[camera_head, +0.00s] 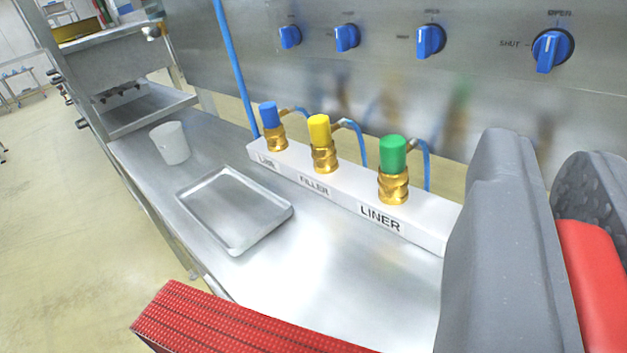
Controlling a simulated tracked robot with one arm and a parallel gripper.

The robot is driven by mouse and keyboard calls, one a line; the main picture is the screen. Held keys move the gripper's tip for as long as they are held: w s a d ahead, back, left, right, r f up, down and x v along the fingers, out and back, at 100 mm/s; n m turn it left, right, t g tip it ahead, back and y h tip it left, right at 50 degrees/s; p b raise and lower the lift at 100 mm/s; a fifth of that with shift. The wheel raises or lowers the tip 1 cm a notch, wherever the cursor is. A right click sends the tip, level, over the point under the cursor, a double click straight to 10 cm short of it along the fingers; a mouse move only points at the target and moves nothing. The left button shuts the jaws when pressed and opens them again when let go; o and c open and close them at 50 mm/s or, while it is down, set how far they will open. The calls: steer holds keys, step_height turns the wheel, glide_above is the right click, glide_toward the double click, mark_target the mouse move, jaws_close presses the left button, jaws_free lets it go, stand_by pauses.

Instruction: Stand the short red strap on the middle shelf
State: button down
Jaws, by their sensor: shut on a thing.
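A red strap (230,322) with a woven texture and dark lengthwise lines shows along the bottom edge, close to the camera. Its lower part is cut off by the frame. My gripper (540,175) shows at the right as grey, thick fingers, close to the camera. It is shut on the red strap, but the place where they meet is not clearly visible. A smooth red piece (595,285) shows beside the fingers; I cannot tell whether it is part of the gripper. The middle shelf cannot be made out for certain.
A steel bench (330,275) holds a shallow metal tray (235,245), a white cup (170,143) and a white block (345,190) with blue, yellow and green-capped brass valves. A steel panel (385,90) with blue knobs stands behind. Steel shelving (120,70) is at the upper left.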

steer(key=w+d+f, duration=0.2)
steer(key=w, duration=0.5)
steer(key=w+d+f+b, duration=0.1)
steer(key=w+d+f, duration=0.1)
steer(key=w, duration=0.6)
steer(key=shift+w+f, duration=0.15)
steer(key=shift+f, duration=0.35)
steer(key=c, duration=1.5)
jaws_free()
steer(key=shift+f, duration=0.1)
steer(key=v, duration=1.2)
